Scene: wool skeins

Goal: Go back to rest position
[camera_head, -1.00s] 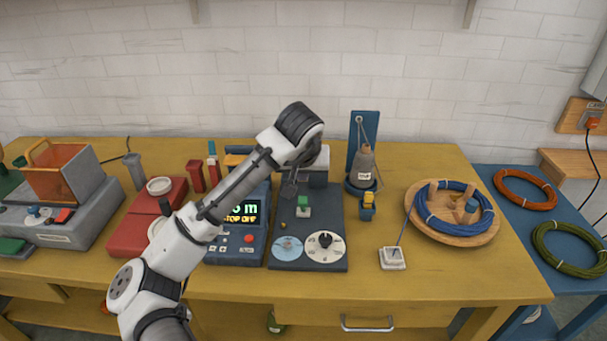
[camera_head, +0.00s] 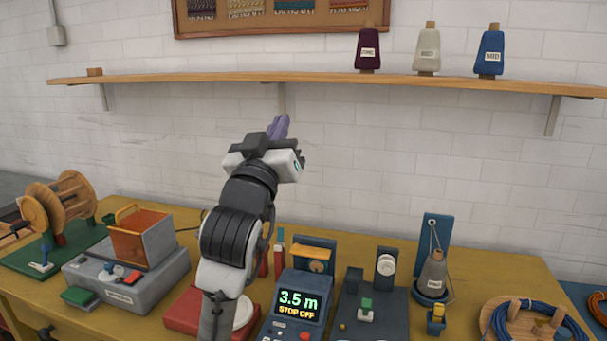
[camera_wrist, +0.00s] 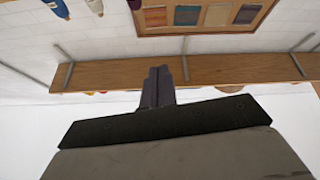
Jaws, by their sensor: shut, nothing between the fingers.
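My gripper (camera_head: 279,127) is raised above the yellow table (camera_head: 150,213), in front of the white brick wall and just below the wall shelf. Its dark purplish fingers are shut together and empty. In the wrist view the closed fingers (camera_wrist: 158,88) point toward the wooden shelf (camera_wrist: 215,70). My arm stands up over the middle-left of the table and hides part of the red device beneath it.
The shelf (camera_head: 330,83) carries a maroon, a grey and a blue cone (camera_head: 489,54). On the table stand a grey machine with an orange hopper (camera_head: 140,236), a display unit (camera_head: 297,303) reading 3.5 m STOP OFF, a grey cone (camera_head: 433,272) and a wooden tray (camera_head: 490,312) with blue wool.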

